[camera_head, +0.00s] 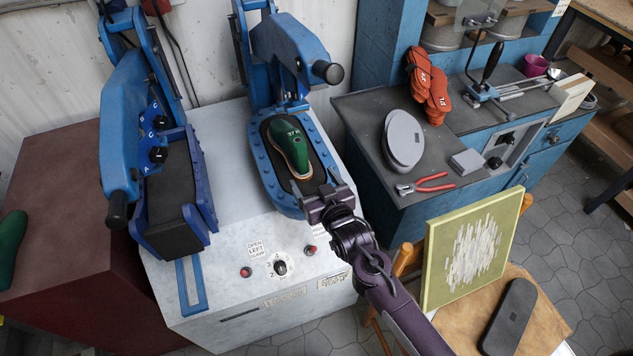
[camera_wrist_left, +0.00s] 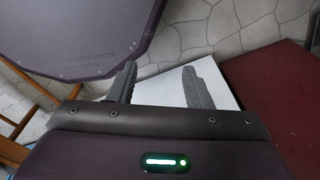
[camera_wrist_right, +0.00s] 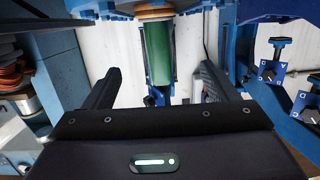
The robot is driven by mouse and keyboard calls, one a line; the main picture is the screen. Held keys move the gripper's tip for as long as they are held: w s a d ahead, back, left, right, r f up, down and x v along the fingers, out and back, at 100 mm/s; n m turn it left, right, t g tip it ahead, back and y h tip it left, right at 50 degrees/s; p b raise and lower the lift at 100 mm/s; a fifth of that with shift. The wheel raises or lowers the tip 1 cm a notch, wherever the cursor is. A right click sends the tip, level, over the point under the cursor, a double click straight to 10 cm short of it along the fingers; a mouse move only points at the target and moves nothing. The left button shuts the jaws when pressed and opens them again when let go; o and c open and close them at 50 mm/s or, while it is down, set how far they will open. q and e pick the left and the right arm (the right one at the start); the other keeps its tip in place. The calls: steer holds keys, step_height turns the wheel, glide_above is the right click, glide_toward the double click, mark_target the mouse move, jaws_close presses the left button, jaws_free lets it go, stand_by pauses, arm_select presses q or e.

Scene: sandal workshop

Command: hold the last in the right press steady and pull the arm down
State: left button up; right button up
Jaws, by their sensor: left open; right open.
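The green last (camera_head: 288,145), marked 37 R, lies on the dark pad of the right press (camera_head: 269,178), with a tan edge under it. The right press's blue arm (camera_head: 290,48) stands raised behind the last, with a black handle (camera_head: 328,72) at its end. My right gripper (camera_head: 327,193) is open just in front of the last's near end. In the right wrist view, the green last (camera_wrist_right: 158,52) shows beyond and between the spread fingers (camera_wrist_right: 158,90), not gripped. My left gripper (camera_wrist_left: 160,88) is open and empty, outside the head view.
The left press (camera_head: 130,120) stands beside it, its arm over its own bed. The white cabinet front (camera_head: 225,300) carries knobs and buttons. A bench with a grey oval block (camera_head: 403,138), red-handled pliers (camera_head: 425,184) and orange sandals (camera_head: 428,85) is at right.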

mark_target(304, 165)
steer(key=b+x, duration=0.2)
steer(key=x, duration=0.1)
steer(key=shift+f, duration=0.3)
arm_select(q)
steer(key=shift+s+a+f+b, duration=0.15)
steer(key=shift+f+b, duration=0.75)
steer(key=shift+f, duration=1.35)
arm_select(e)
steer(key=shift+x, duration=1)
steer(key=shift+w+r, duration=0.1)
steer(key=shift+r, duration=0.15)
arm_select(q)
steer(key=shift+c, duration=0.5)
